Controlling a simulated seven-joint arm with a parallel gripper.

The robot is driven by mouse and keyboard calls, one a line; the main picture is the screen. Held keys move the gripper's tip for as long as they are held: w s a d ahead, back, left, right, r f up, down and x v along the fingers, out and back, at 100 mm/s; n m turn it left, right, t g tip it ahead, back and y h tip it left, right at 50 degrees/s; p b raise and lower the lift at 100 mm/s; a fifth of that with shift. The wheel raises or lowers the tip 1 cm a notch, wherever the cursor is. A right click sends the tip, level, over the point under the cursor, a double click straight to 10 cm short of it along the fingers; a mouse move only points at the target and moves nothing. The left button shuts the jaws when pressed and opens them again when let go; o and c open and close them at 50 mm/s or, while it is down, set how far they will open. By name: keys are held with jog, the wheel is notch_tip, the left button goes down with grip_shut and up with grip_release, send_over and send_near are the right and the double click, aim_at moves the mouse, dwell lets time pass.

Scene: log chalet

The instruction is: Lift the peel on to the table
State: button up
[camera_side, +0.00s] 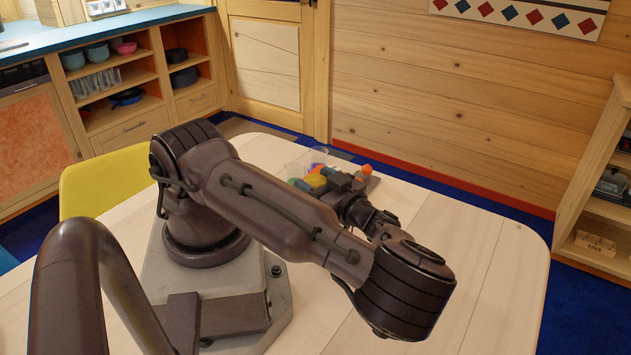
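The pale wooden table (487,250) fills the lower middle and right. My arm stands on it and reaches across, with its wrist low over the far part. My gripper (350,184) is small and partly hidden behind my own arm and wrist, beside a cluster of small things. I cannot see whether its fingers are open or shut, or whether they hold anything. I cannot pick out the peel for certain. A small orange round thing (367,169) shows just beyond the gripper, and a blurred green and yellow thing (316,181) is to its left.
A clear container (309,160) stands behind the cluster. A yellow chair (108,181) is at the table's left edge. Shelves (603,190) stand off the table at the right. The table's right part is bare.

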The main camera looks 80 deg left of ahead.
jog(key=c, duration=0.4)
